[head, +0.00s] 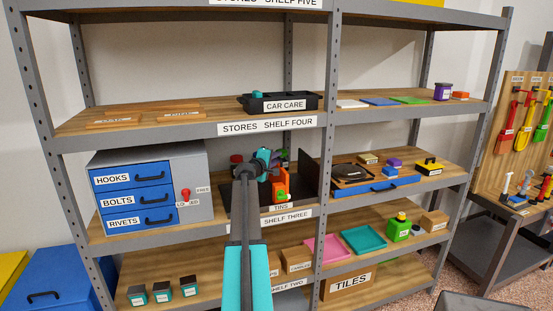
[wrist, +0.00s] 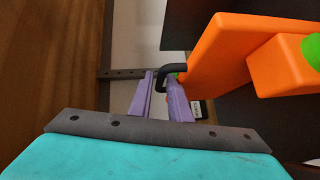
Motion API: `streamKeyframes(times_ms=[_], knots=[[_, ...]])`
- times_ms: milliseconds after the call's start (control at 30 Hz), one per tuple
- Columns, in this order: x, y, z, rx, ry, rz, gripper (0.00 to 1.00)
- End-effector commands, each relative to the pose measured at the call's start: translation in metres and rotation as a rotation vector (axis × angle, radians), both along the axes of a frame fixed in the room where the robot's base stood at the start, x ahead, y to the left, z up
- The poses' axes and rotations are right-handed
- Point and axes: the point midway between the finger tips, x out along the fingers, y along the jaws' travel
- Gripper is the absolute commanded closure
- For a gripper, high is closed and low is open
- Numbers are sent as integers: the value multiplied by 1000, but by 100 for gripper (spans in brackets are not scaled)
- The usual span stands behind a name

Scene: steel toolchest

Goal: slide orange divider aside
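The orange divider (head: 281,183) stands upright in the dark tins bay of shelf three, partly hidden behind my arm and gripper. In the wrist view the orange divider (wrist: 215,60) fills the upper right, with a black loop handle (wrist: 164,68) on its left side. My gripper (wrist: 160,76) is open. Its two purple fingers have a clear gap, and the handle's outer bar appears between or just beyond the fingertips. I cannot tell whether either finger touches it. An orange block with a green part (wrist: 272,70) sits to the right of the divider.
A grey cabinet with blue drawers (head: 135,190) stands left of the bay. A dark upright panel (head: 307,175) and a blue tray (head: 378,187) are at its right. Shelf four, carrying the car care caddy (head: 262,102), is above.

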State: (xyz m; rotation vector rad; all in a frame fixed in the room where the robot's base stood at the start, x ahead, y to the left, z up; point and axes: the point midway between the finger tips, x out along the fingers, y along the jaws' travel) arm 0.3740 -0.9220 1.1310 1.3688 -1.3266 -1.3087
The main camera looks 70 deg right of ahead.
Motion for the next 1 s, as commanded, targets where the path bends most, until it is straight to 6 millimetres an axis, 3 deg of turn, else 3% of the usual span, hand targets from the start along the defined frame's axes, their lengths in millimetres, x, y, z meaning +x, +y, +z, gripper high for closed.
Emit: streamKeyframes(times_ms=[200, 300, 633, 1000], knots=[[0, 0, 0, 0, 0, 0, 83], [-1, 0, 0, 0, 0, 0, 100], [1, 1, -1, 0, 0, -1, 100], [17, 15, -1, -1, 0, -1, 100]])
